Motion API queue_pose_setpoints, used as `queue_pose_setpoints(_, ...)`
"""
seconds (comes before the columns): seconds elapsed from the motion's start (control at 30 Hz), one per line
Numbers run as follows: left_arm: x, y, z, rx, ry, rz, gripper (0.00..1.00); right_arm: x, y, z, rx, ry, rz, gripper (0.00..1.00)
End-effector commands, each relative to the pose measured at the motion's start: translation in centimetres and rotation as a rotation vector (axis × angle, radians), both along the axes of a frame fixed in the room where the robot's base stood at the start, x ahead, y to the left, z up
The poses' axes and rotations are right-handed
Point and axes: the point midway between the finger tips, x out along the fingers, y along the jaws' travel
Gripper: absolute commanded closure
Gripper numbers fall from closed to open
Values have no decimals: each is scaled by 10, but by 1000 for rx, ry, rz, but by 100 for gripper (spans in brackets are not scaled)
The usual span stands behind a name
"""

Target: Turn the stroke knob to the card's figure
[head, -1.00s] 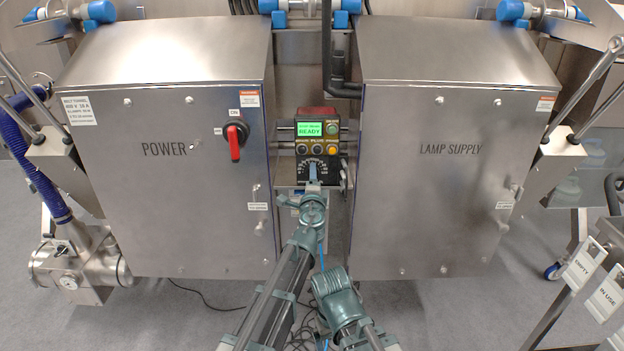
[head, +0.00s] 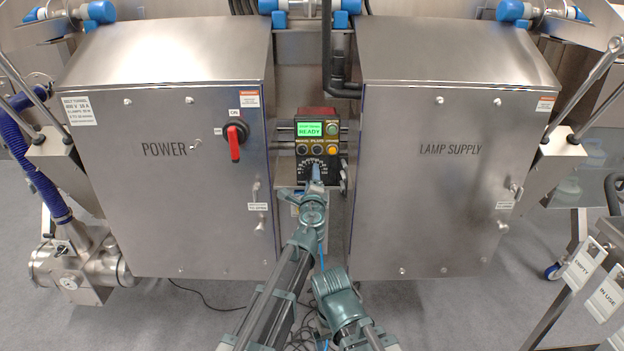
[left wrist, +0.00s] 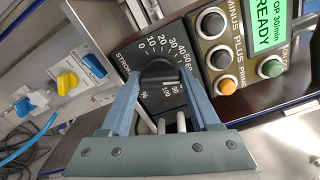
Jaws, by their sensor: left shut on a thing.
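The stroke knob (left wrist: 158,70) is dark and sits on a black dial plate (left wrist: 128,55) with white figures around it, in the left wrist view. My left gripper (left wrist: 158,82) is shut on the knob, one blue-grey finger on each side. The fingers hide part of the dial, and I cannot read where the knob points. In the head view my left gripper (head: 316,174) reaches up to the dial plate (head: 335,169) below the panel's buttons. I cannot make out a card with a figure.
The panel's green screen (head: 310,129) reads READY, with buttons beside and below it. The POWER cabinet (head: 160,215) with a red switch (head: 235,142) and the LAMP SUPPLY cabinet (head: 440,215) flank the narrow gap. Yellow and blue knobs (left wrist: 67,80) show at left in the wrist view.

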Motion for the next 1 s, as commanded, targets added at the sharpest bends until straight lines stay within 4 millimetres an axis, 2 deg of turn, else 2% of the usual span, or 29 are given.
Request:
queue_pose_setpoints(0.07,-1,-1,-1,-2,1,-2,93,0,0,0,0,0,0,7)
queue_pose_setpoints(0.1,-1,-1,-1,-2,1,-2,34,0,0,0,0,0,0,7)
queue_pose_setpoints(0.23,-1,-1,0,-2,1,-2,11,0,0,0,0,0,0,7)
queue_pose_setpoints(0.27,-1,0,0,-2,1,-2,7,0,0,0,0,0,0,7)
queue_pose_setpoints(0.67,-4,1,0,-2,0,0,7,0,0,0,0,0,0,7)
queue_pose_setpoints(0.87,-20,5,0,-2,1,1,7,0,0,0,0,0,0,7)
queue_pose_setpoints(1.0,-41,10,0,-2,0,4,7,0,0,0,0,0,0,7)
